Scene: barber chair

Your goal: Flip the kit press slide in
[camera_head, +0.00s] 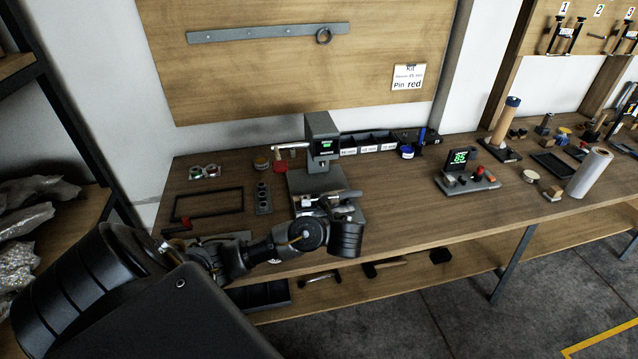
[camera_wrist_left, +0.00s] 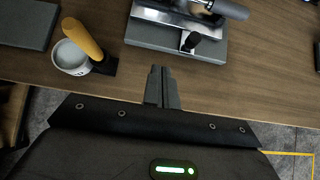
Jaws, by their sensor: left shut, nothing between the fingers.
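The grey press (camera_head: 321,142) stands on the workbench at its middle in the head view, upright, with a lit green display on its head. Its base plate (camera_head: 305,181) carries a silvery slide part (camera_head: 330,203) at the front. In the left wrist view the base (camera_wrist_left: 140,36) shows at the top, with a metal slide and a black knob (camera_wrist_left: 193,40) at its front. My left gripper (camera_wrist_left: 162,72) is shut and empty, just in front of the base and apart from the knob. In the head view my left arm hides part of the bench's front edge. My right gripper is not in view.
Labelled bins (camera_head: 368,147) stand behind the press. A device with a green display (camera_head: 460,163) stands to the right. Bench between press and device is clear.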

